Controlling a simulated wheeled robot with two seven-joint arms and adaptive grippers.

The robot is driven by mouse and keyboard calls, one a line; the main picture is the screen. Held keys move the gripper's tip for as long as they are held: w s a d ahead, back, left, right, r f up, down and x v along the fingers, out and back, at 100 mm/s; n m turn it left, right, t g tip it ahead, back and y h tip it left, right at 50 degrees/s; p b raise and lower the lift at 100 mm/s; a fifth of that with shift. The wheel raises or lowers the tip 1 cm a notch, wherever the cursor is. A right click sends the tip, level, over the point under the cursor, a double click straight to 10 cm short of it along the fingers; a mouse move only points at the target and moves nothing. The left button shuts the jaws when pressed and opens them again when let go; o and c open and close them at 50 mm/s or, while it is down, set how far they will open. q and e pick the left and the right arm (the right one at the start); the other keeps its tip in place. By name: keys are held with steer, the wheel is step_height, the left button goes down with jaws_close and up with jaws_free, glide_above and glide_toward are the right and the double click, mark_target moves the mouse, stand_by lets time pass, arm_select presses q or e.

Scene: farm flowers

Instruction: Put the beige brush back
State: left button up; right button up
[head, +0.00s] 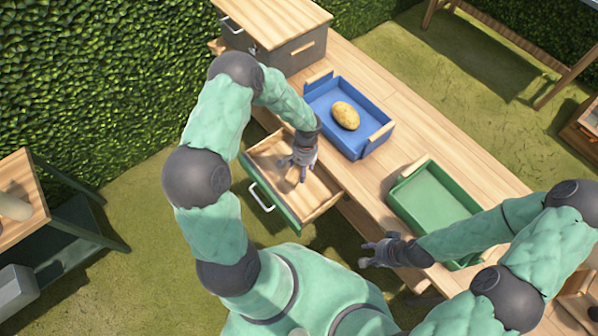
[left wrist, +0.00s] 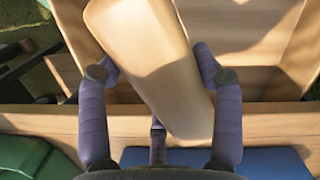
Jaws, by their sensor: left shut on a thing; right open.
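The beige brush (left wrist: 155,65) fills the middle of the left wrist view as a long, smooth, pale wooden piece, tilted in the picture. My left gripper (left wrist: 155,75) is shut on it, with fingers on both sides. In the head view my left gripper (head: 297,174) hangs over the open wooden drawer (head: 322,194), and the brush is hard to make out against the wood. The drawer's inside also shows behind the brush in the left wrist view (left wrist: 240,75). My right gripper (head: 372,254) is open and empty, beside the table's near edge by the green tray.
A blue tray (head: 318,105) holding a potato (head: 345,115) and an empty green tray (head: 436,199) stand on the wooden table (head: 420,130). A grey cabinet with a wooden top (head: 272,18) stands at the table's far end. A hedge (head: 90,80) runs along the left.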

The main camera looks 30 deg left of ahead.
arm_select(q)
step_height(320, 180, down, 10)
steer(key=b, duration=0.3)
steer(key=shift+f, duration=0.15)
steer(key=shift+w+f, duration=0.1)
steer(key=w+a+b, duration=0.1)
steer(key=w+a, duration=0.1)
steer(key=shift+a+f+b, duration=0.1)
steer(key=shift+a+b, duration=0.25)
steer(key=shift+w+a+f, duration=0.2)
steer(key=shift+a, duration=0.05)
steer(key=shift+f+b, duration=0.25)
steer(key=shift+b, duration=0.2)
steer(key=shift+f, duration=0.15)
steer(key=o, duration=0.8)
steer(key=shift+o, duration=0.2)
